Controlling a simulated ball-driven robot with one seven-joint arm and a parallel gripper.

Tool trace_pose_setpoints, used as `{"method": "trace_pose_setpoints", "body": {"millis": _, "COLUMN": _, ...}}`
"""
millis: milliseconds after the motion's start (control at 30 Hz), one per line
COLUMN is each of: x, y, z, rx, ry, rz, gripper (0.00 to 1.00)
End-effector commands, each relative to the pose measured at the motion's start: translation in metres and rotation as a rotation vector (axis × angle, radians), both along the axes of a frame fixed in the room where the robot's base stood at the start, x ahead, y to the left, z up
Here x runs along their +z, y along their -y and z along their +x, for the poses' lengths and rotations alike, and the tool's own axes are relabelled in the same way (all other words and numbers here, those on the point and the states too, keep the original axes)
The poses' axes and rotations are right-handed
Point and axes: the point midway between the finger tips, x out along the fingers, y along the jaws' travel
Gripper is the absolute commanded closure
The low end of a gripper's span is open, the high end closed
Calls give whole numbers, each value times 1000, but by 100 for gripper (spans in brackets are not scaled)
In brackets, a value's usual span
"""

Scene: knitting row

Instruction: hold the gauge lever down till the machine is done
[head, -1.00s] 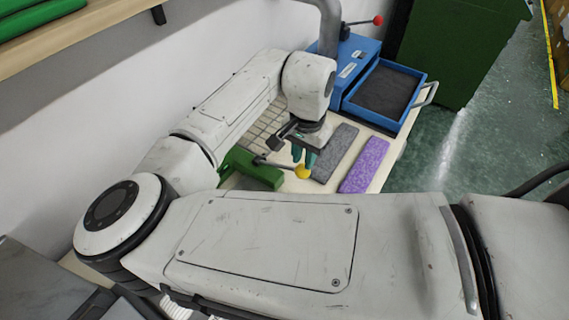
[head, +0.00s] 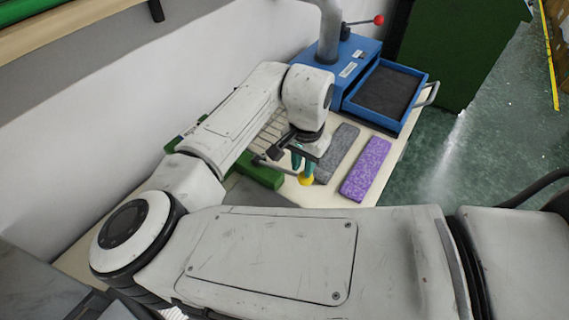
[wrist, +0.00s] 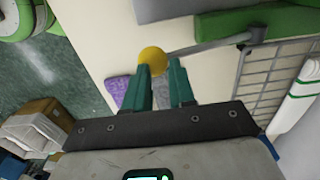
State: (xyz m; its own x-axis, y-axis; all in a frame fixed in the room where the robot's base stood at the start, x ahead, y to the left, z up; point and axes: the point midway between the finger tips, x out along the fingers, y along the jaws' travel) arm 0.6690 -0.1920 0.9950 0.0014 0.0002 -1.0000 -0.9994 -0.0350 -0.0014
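The lever is a thin grey rod ending in a yellow ball knob (head: 306,180), which also shows in the wrist view (wrist: 153,60). The rod comes from a green bracket (head: 262,175) on the bench, partly hidden by my arm. My gripper (head: 303,165) points down over the knob, with its teal fingertips close above it. In the wrist view its two fingers (wrist: 159,66) stand apart with a gap between them. The knob lies at the tips, overlapping the left one. I cannot tell whether they touch.
A grey slab (head: 337,152) and a purple speckled slab (head: 366,169) lie right of the knob. A blue box (head: 345,62) with a red-knobbed lever (head: 378,20) and an open tray (head: 388,92) stands behind. A wall runs along the left.

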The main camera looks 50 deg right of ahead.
Motion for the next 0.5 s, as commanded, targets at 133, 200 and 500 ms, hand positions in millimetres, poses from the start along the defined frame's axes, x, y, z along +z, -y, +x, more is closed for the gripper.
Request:
{"method": "trace_pose_setpoints", "body": {"millis": 133, "x": -3, "y": 0, "z": -1, "rx": 0, "ry": -1, "rz": 0, "gripper": 77}}
{"method": "trace_pose_setpoints", "body": {"millis": 200, "x": -5, "y": 0, "z": -1, "rx": 0, "ry": -1, "rz": 0, "gripper": 77}}
{"method": "trace_pose_setpoints", "body": {"millis": 500, "x": -16, "y": 0, "z": -3, "rx": 0, "ry": -1, "rz": 0, "gripper": 77}}
